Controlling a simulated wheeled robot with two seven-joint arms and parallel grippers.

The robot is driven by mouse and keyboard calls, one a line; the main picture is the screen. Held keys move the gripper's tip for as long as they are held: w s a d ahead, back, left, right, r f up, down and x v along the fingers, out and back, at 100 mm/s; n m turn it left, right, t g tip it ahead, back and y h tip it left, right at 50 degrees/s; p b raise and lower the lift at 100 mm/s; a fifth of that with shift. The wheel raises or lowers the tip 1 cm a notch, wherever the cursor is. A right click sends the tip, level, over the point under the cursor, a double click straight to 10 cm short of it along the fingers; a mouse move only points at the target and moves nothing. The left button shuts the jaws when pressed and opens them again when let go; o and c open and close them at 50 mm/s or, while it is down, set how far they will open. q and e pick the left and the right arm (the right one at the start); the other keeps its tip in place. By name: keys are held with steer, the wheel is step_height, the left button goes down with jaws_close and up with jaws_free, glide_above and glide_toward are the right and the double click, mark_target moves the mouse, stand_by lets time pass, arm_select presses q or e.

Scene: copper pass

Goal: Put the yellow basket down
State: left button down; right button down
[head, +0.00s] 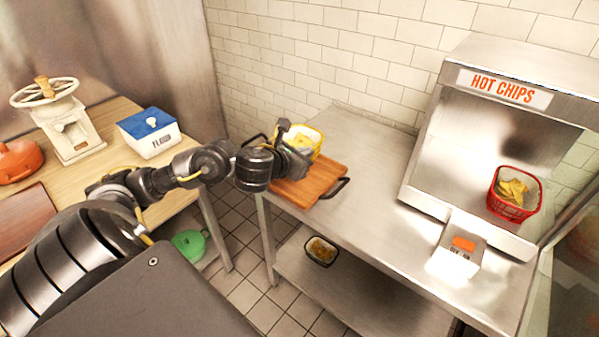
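The yellow basket (318,142) is at the far end of the steel counter, at the back of a brown wooden tray (322,182) with dark handles. Pale yellow contents show inside it. My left gripper (297,148) is at the basket's near left side and overlaps it in the picture. The gripper hides part of the basket, and its fingertips cannot be made out, so its grip is unclear. I cannot tell whether the basket's base touches the tray. My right gripper is out of view.
A hot chips station (470,130) stands at the right with a red basket (515,193) in it. A small box (457,247) sits before it. The middle of the steel counter (375,205) is clear. A flour box (150,140) stands on the wooden table.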

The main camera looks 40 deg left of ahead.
arm_select(q)
steer(key=w+a+f, duration=0.1)
steer(key=f, duration=0.1)
steer(key=w+a+f+b, duration=0.1)
steer(key=a+f, duration=0.1)
steer(key=w+a+f, duration=0.1)
steer(key=w+f, duration=0.1)
steer(key=shift+a+b, duration=0.3)
steer(key=shift+a+f, duration=0.15)
steer(key=shift+f, duration=0.15)
step_height(320, 180, down, 3)
steer(key=shift+w+r, duration=0.1)
steer(key=shift+w, duration=0.05)
steer(key=shift+f, duration=0.2)
steer(key=shift+f, duration=0.15)
steer(key=c, duration=1.7)
jaws_free()
